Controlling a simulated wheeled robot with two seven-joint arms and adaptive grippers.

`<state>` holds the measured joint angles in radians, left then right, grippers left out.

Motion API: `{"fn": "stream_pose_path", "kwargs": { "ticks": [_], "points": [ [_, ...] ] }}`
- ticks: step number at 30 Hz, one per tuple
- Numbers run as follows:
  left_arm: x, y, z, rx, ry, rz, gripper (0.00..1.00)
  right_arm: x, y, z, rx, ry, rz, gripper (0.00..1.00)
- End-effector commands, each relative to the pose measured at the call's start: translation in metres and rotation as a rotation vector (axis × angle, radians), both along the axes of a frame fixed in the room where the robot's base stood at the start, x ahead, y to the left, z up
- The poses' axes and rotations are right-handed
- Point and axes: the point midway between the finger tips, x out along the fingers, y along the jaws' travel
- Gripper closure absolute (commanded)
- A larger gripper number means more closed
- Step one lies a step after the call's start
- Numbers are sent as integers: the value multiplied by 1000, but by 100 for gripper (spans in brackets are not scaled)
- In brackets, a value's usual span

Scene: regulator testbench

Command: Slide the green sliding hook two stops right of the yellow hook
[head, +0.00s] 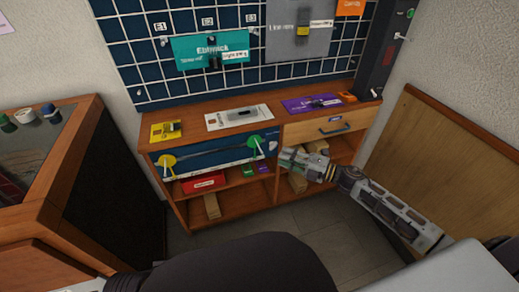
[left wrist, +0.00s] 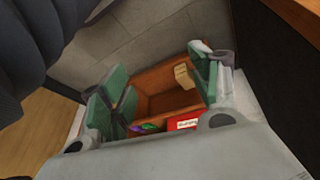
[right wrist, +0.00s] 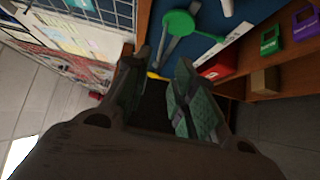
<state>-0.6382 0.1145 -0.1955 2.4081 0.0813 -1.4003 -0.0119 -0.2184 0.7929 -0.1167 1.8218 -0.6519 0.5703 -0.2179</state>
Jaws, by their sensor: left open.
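The green sliding hook (head: 254,142) is a green disc with grey prongs, at the right part of the blue panel (head: 212,156) on the bench front. The yellow hook (head: 167,161) is at the panel's left end. My right gripper (head: 286,157) is just right of the green hook, apart from it. In the right wrist view, the green hook (right wrist: 178,23) shows beyond the parted, empty fingers (right wrist: 162,62); a yellow bit behind them is mostly hidden. My left gripper (left wrist: 158,63) is open and empty in its wrist view, facing the lower shelf; it is not in the head view.
The bench top (head: 270,122) holds a yellow item (head: 165,131), a white card (head: 228,118) and a purple card (head: 300,104). Shelves below hold a red box (head: 204,182) and wooden blocks (head: 212,206). A drawer (head: 325,128) is above my right gripper. Floor in front is clear.

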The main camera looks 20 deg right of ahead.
Motion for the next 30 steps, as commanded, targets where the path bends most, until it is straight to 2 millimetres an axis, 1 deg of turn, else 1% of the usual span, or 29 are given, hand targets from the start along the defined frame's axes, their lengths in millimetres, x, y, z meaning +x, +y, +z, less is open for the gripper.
{"fn": "stream_pose_path", "kwargs": {
  "ticks": [6,17,25,30],
  "points": [
    [0,-2,-12,-9,-3,1,38,11,12,0,1,-2,0,74],
    [5,-6,-19,-27,-30,3,38,29,31,0,1,-1,-1,74],
    [5,-8,-31,-40,-33,5,38,43,45,0,1,-2,0,74],
    [4,-10,-35,-47,-36,6,38,51,54,0,0,-1,-1,74]
  ]
}}
